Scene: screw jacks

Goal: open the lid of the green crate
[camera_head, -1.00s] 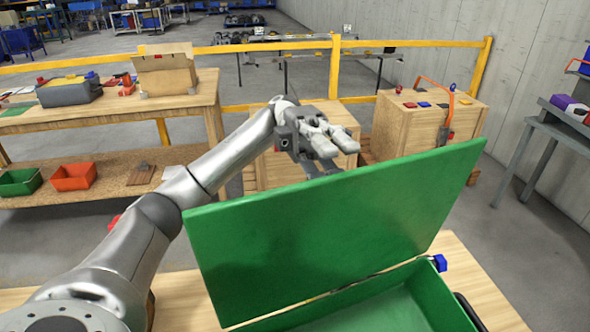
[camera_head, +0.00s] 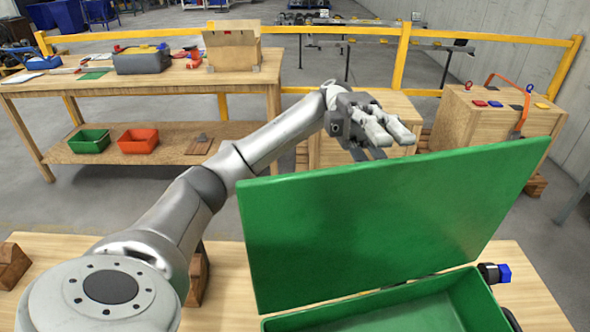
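The green crate (camera_head: 410,312) stands on a wooden table at the lower right, partly cut off by the bottom edge. Its green lid (camera_head: 385,220) stands raised, hinged along the crate's far side, and the part of the inside in view looks empty. My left gripper (camera_head: 385,148) is above and behind the lid's top edge, apart from it as far as I can see. Its fingers look spread with nothing between them. The lid hides the space just below the gripper. My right gripper is not in view.
The near table (camera_head: 215,255) has wooden blocks (camera_head: 12,266) at its left and a blue-ended part (camera_head: 495,273) right of the crate. Behind are a workbench (camera_head: 170,84), wooden boxes (camera_head: 490,125) and a yellow rail (camera_head: 401,60).

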